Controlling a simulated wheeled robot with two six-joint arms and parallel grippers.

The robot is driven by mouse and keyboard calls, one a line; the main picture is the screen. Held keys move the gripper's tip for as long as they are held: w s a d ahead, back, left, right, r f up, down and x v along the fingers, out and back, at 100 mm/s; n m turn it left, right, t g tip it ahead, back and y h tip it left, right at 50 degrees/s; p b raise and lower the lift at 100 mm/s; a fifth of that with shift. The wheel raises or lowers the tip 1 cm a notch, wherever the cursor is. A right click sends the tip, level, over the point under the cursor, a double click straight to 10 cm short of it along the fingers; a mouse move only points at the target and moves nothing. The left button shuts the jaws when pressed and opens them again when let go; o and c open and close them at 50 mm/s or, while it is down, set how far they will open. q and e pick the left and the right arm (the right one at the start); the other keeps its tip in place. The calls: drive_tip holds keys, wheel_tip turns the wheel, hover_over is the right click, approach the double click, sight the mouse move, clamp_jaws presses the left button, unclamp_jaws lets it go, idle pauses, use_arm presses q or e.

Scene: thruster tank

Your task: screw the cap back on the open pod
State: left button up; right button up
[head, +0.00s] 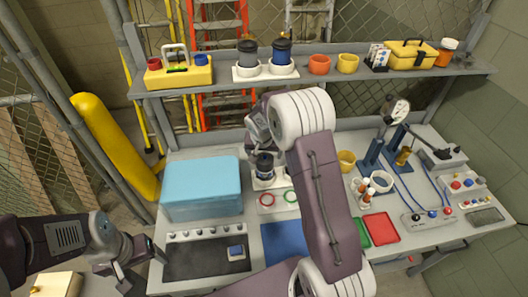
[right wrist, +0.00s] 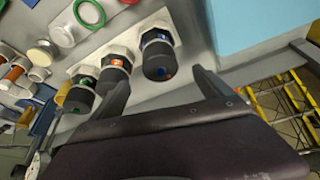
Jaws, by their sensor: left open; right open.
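A row of dark pods stands in a pale rack (head: 262,183) at the back of the bench. In the head view one pod (head: 265,165) shows and my right arm hides the others. The right wrist view shows three: one with a blue mark (right wrist: 158,58), one with an orange mark (right wrist: 116,66) and one with a green mark (right wrist: 82,96). I cannot tell which is open, and I cannot pick out a loose cap. My right gripper (right wrist: 162,82) is open and empty, its fingers near the blue-marked pod. My left gripper (head: 142,264) is open and empty at the bench's front left.
A blue box (head: 201,186) stands left of the rack. Red (head: 267,200) and green (head: 291,196) rings lie in front of it. A shelf (head: 215,82) above holds two capped jars, cups and toolboxes. A dark mat (head: 190,262) and a red tray (head: 383,227) lie forward.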

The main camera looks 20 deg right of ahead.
sight(265, 159)
drive_tip(key=p+x, duration=0.2)
drive_tip(key=x, duration=0.7)
drive_tip(key=shift+f, duration=0.1)
